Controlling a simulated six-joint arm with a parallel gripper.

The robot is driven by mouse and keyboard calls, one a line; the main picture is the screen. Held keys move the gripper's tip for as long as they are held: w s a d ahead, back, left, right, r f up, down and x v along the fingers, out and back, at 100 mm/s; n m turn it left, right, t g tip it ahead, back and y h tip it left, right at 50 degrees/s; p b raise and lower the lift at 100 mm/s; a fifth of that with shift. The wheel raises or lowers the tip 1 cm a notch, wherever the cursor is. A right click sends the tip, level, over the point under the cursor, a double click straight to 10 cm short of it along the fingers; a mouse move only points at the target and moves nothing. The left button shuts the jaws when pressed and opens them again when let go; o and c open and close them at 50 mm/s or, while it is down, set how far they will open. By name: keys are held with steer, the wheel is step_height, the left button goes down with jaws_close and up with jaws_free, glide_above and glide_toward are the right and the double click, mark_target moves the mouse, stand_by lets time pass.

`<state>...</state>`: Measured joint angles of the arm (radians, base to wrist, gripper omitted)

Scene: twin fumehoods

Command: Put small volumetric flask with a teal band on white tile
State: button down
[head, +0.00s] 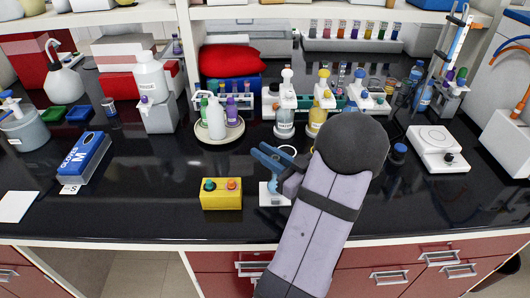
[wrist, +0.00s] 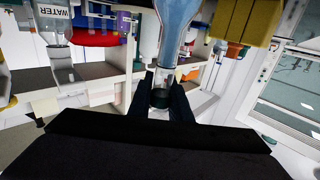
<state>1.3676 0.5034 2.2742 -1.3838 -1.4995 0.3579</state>
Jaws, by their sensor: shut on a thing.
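My gripper (wrist: 160,98) is shut on a pale blue glass flask (wrist: 178,22), gripped at its narrow part with a dark band (wrist: 160,98) between the fingers. The band's exact colour is hard to tell. In the head view my gripper (head: 272,180) is over the front middle of the bench, partly hidden by my arm. A small white tile (head: 265,201) shows beneath it, with bluish glass (head: 274,186) just above. I cannot tell whether the glass touches the tile.
A yellow block (head: 221,199) with two coloured knobs stands close to the tile's left. White-labelled bottles (head: 284,122) stand behind. A round tray (head: 219,137) with bottles is back left. A white square (head: 17,206) lies far left. The bench front is clear right of my arm.

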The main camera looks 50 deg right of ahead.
steer(key=shift+f, duration=0.2)
steer(key=c, duration=1.6)
jaws_free()
steer(key=shift+c, duration=0.2)
steer(key=shift+r, duration=0.1)
steer(key=shift+r, duration=0.15)
steer(key=s+b, duration=0.2)
steer(key=s, duration=1)
